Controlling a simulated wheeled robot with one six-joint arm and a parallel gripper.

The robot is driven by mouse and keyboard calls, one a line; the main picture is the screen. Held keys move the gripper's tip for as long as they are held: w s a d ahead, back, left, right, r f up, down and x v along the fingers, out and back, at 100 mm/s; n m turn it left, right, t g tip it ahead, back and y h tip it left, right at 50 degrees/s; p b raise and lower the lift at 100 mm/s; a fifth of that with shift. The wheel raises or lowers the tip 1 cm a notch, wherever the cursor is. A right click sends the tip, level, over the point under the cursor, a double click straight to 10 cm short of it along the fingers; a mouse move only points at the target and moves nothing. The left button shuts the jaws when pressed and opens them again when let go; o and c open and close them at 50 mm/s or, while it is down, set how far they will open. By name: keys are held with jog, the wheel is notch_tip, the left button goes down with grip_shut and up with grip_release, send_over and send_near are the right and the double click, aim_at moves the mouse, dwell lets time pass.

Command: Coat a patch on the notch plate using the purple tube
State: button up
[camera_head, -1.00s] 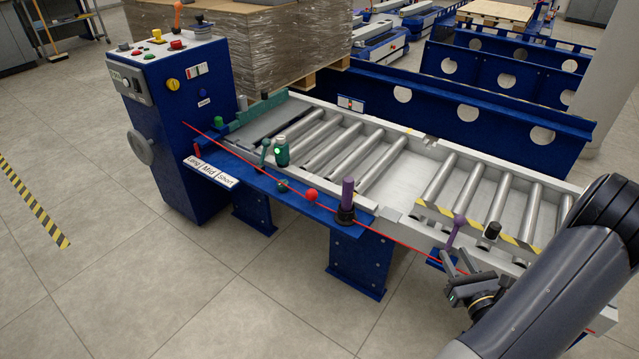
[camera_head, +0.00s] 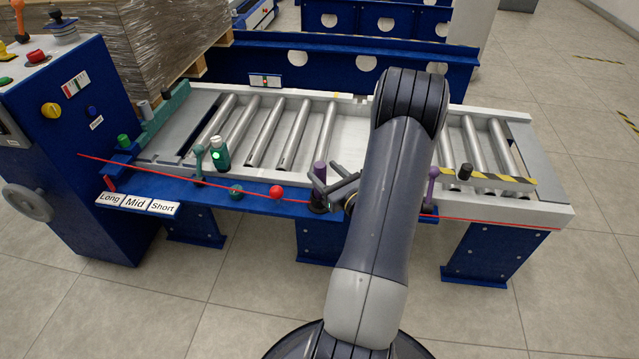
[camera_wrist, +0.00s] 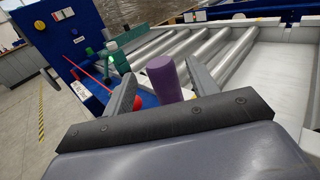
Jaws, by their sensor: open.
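The purple tube (camera_head: 319,171) stands upright in a dark holder on the blue shelf along the conveyor's front. In the wrist view the purple tube (camera_wrist: 163,79) rises between the two fingers of my gripper (camera_wrist: 158,88), nearer the right finger. My gripper (camera_head: 334,188) is open around or just in front of the tube; I cannot tell whether a finger touches it. The gripper partly hides the tube's lower part and holder in the head view. I cannot make out for certain which part is the notch plate.
A red ball (camera_head: 275,192), a green bottle (camera_head: 220,154) and a teal-handled piece (camera_head: 198,160) are to the left on the shelf. A purple-knobbed lever (camera_head: 432,185) stands right of my arm. A thin red line runs along the shelf. The blue control cabinet (camera_head: 75,150) is at left.

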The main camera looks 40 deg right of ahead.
jog(key=shift+w+d+r, duration=0.1)
jog(key=shift+w+d, duration=0.05)
jog(key=shift+w, duration=1.4)
jog(key=shift+c, duration=0.2)
grip_shut()
